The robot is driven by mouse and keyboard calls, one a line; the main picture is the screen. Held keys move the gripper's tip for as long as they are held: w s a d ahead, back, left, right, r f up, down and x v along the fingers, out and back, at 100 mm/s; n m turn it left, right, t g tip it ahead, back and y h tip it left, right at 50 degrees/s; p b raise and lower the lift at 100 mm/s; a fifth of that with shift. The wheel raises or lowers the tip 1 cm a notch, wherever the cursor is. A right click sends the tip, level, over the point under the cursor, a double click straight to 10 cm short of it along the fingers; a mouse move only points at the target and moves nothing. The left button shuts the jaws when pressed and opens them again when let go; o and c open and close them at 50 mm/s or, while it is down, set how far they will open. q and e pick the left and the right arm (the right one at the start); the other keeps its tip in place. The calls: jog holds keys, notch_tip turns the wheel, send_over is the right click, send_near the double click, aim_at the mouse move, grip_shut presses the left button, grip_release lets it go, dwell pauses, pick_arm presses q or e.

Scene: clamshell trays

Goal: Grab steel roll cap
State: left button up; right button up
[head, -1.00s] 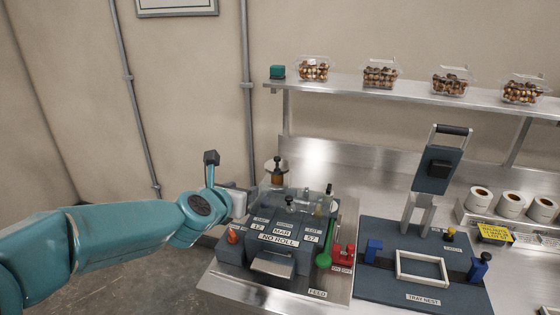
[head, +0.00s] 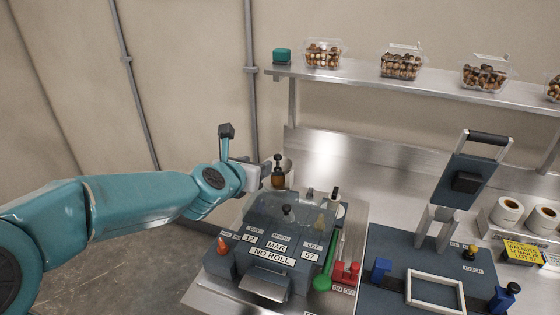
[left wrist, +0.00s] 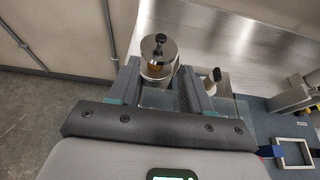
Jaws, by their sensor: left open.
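The steel roll cap (head: 278,171) stands behind the label machine in the head view, with a black knob on top and an amber band below it. In the left wrist view the cap (left wrist: 159,52) is a round steel piece, upright, seen from above. My left gripper (head: 256,174) is beside it on the left, its fingers partly hidden. In the left wrist view my left gripper (left wrist: 161,76) is open, with the cap lying ahead between the lines of its two fingers. I cannot tell whether they touch it. My right gripper is not in view.
The label machine (head: 268,255) reads NO ROLL and stands just in front of the cap. The tray nest (head: 385,294) with a raised press head (head: 467,182) is further right. White rolls (head: 507,211) stand beyond.

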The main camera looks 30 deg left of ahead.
pick_arm(q)
send_near(278, 156)
jog(key=x, duration=0.4)
jog(key=shift+w+a+f, duration=0.2)
jog(key=shift+w+a, duration=0.05)
jog(key=shift+a, duration=0.1)
jog(key=p+x, duration=0.2)
jog(key=x, duration=0.3)
jog(key=shift+w+d+f+p, duration=0.1)
jog(key=shift+w+p, duration=0.2)
jog(key=shift+p, duration=0.1)
jog(key=shift+d, duration=0.1)
grip_shut()
